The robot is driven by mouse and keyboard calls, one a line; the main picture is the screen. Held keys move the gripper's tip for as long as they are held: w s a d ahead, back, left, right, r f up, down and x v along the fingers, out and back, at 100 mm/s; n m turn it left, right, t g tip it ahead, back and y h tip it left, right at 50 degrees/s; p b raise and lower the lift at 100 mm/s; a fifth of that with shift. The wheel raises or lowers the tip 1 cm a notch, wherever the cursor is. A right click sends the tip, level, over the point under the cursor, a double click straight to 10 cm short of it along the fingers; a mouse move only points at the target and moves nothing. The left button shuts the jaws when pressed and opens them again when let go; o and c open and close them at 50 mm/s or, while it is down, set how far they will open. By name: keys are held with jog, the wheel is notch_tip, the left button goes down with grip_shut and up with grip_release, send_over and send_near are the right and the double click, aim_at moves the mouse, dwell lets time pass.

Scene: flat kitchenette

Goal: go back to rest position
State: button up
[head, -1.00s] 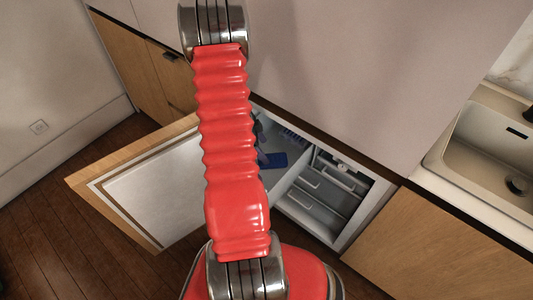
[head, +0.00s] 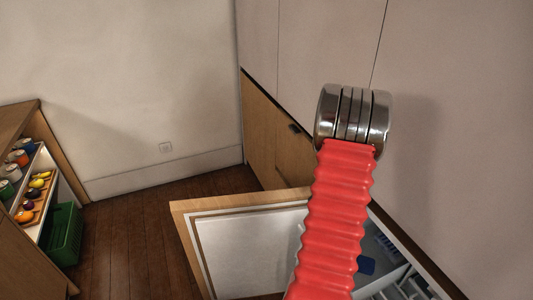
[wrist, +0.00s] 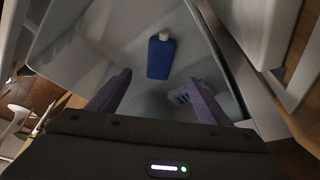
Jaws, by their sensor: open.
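In the wrist view my gripper (wrist: 160,82) shows as two purple fingers spread apart, with nothing between them. A blue bottle (wrist: 160,58) with a pale cap lies beyond the fingertips inside the grey-white interior. A blue thing (head: 366,265), likely the same bottle, shows inside the open fridge in the head view. My red ribbed arm covers part of the fridge there, and my gripper is hidden in that view.
The fridge door (head: 250,250) stands open over the wooden floor (head: 135,225). At left is a shelf unit with cans (head: 18,157) and fruit (head: 37,183), and a green crate (head: 63,238) on the floor. Tall pale cupboards (head: 450,130) fill the right. Free floor lies between crate and door.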

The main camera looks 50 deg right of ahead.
jog(key=w+a+r+n+t+h, duration=0.2)
jog(key=w+a+r+n+t, duration=0.2)
jog(key=w+a+r+n, duration=1.3)
jog(key=s+a+r+n+t+y, duration=0.1)
jog(key=a+r+n, duration=0.4)
jog(key=a, duration=0.5)
jog(key=s+a+r+n+t+y, duration=0.1)
jog(key=a+r+n, duration=0.3)
jog(key=a, duration=0.7)
jog(key=s+a+r+n+t+y, duration=0.1)
jog(key=a+r+n+t, duration=0.2)
jog(key=a, duration=0.7)
notch_tip(320, 180, up, 3)
jog(key=n, duration=0.2)
jog(key=shift+s+a+n+t+y, duration=0.15)
jog(key=shift+a+n+t+y, duration=0.05)
jog(key=shift+n+t+y, duration=0.1)
jog(key=shift+r, duration=0.1)
jog(key=shift+c, duration=0.4)
